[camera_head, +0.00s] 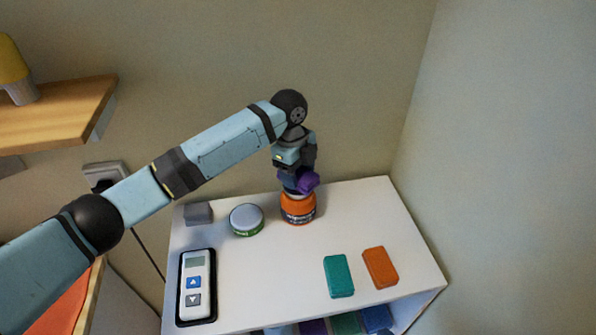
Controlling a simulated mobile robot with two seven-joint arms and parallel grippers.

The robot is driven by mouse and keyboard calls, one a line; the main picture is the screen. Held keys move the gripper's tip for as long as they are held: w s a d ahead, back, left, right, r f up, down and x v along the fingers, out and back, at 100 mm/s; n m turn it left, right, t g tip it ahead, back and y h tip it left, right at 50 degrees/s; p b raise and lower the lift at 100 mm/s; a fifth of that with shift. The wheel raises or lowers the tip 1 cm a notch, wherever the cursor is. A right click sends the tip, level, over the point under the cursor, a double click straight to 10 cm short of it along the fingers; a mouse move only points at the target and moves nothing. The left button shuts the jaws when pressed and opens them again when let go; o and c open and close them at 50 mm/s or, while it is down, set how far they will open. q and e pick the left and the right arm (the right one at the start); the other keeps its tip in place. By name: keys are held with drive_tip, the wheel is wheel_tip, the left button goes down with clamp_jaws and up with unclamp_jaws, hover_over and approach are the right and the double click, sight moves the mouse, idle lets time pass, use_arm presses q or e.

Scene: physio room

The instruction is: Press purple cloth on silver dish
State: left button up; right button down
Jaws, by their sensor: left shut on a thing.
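My left gripper (297,172) points down at the back of the white tabletop and is shut on a bunched purple cloth (308,182). The cloth is directly above an orange round container (298,209) with a dark label band. A thin pale silvery edge shows between cloth and container; I cannot tell whether it is the silver dish or a lid, nor whether the cloth touches it. A round tin (246,217) with a silver-grey top and green side stands just left of the orange container. My right gripper is not in view.
The white tabletop (270,275) also holds a grey block (198,213), a device with a screen and arrow buttons (194,284), a teal block (339,276) and an orange block (380,267). Walls stand behind and right. A wooden shelf (60,108) is at upper left. The table's centre is clear.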

sight(301, 173)
use_arm(q)
drive_tip(key=shift+f, duration=0.15)
idle(0.4)
drive_tip(key=shift+f, duration=0.9)
idle(1.1)
wheel_tip(301, 173, up, 7)
drive_tip(key=p, duration=0.7)
drive_tip(key=shift+r, duration=0.1)
idle(0.7)
